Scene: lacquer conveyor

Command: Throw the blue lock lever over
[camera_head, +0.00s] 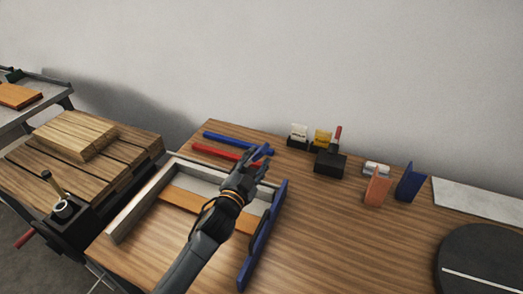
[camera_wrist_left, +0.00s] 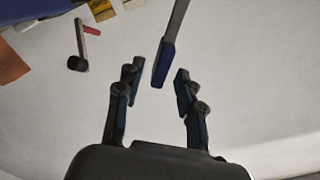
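In the left wrist view, a lever with a grey shaft and a blue end (camera_wrist_left: 163,63) reaches in from the top. Its blue end lies between the two fingertips of my left gripper (camera_wrist_left: 156,78), with a visible gap on both sides. The fingers are spread and hold nothing. In the head view my left gripper (camera_head: 262,161) is over the far right corner of a grey frame (camera_head: 125,217) on the wooden table. Blue shows at its fingertips there, but I cannot tell lever from finger. My right gripper is not in view.
A blue bar (camera_head: 224,139) and a red bar (camera_head: 213,151) lie behind the frame. A long blue bar (camera_head: 262,237) runs along its right side. Small black holders (camera_head: 330,163) and upright orange (camera_head: 376,189) and blue (camera_head: 410,183) pieces stand farther right. The table's middle right is clear.

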